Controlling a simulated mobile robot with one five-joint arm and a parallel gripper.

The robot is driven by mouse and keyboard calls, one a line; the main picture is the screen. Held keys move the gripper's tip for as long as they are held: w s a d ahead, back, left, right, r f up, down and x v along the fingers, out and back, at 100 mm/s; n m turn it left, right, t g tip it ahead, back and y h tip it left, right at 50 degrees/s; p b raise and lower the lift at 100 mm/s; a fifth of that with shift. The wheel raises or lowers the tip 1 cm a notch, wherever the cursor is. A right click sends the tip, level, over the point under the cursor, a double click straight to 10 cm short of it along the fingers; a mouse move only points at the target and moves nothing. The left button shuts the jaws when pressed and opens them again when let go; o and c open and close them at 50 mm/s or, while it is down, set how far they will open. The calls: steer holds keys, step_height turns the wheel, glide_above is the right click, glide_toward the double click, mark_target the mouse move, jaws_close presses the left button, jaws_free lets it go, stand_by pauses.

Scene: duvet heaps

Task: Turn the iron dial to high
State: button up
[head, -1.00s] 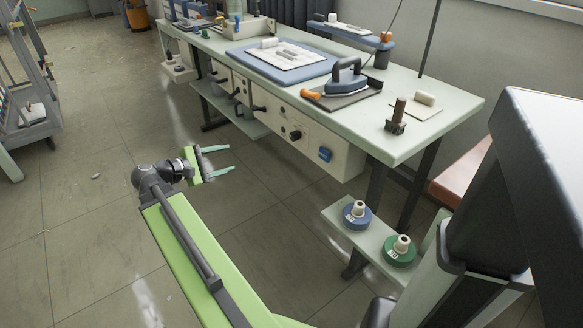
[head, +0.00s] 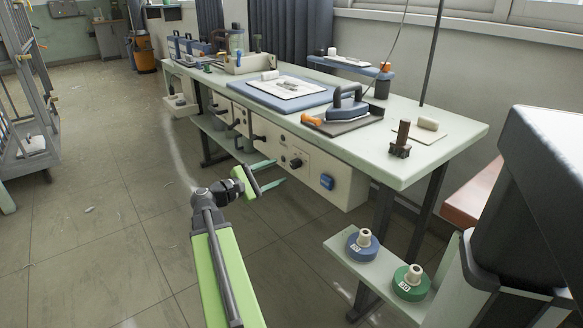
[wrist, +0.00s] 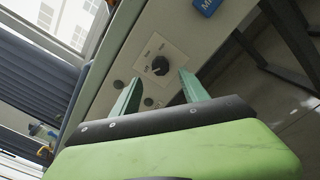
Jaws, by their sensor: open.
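The dial (head: 296,163) is a black round knob on a pale plate on the table's front panel. In the wrist view the dial (wrist: 160,66) shows ahead of the fingertips, with small markings around it that are too small to read fully. My gripper (head: 274,172) is open and empty, with its two teal fingers pointing toward the panel, apart from the dial. In the wrist view my gripper (wrist: 158,82) has its fingers spread to either side below the dial. The iron (head: 348,106) is blue and grey and rests on a dark pad on the table.
A blue switch (head: 327,181) is right of the dial on the panel. Another black knob (head: 258,138) sticks out to the left. A low shelf (head: 338,245) holds a blue and a green spool at right. The floor left of my arm is clear.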

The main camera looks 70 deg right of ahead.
mark_target(292, 165)
steer(key=x, duration=0.7)
steer(key=shift+d, duration=0.15)
